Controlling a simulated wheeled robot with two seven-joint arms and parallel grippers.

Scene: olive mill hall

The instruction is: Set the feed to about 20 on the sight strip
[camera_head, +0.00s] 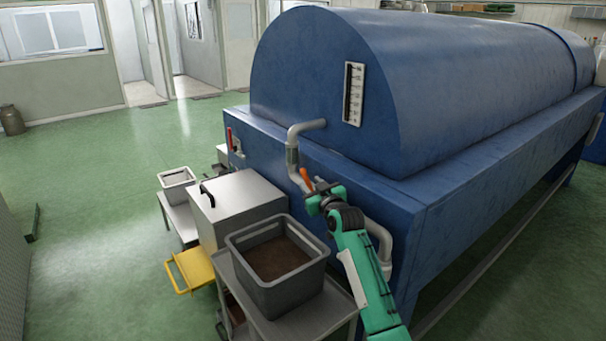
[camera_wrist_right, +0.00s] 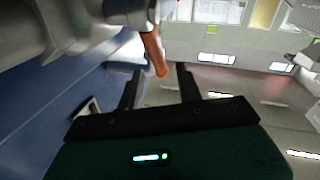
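The sight strip (camera_head: 353,94) is a white upright scale with dark marks on the end of the blue drum; its figures and level are too small to read. An orange lever (camera_head: 306,179) sits on the grey feed pipe (camera_head: 292,150) below it. In the right wrist view the lever (camera_wrist_right: 153,54) hangs from a pale fitting, its free end between or just beyond my fingertips. My right gripper (camera_head: 318,191) is at the lever, with its two dark fingers (camera_wrist_right: 160,72) apart. Contact cannot be told. My left gripper is out of view.
The blue machine (camera_head: 450,120) fills the right side. A grey bin of brown material (camera_head: 275,265) stands on a cart close to my right arm. A metal box (camera_head: 237,205), yellow step (camera_head: 192,268) and small white bin (camera_head: 177,178) stand left of it.

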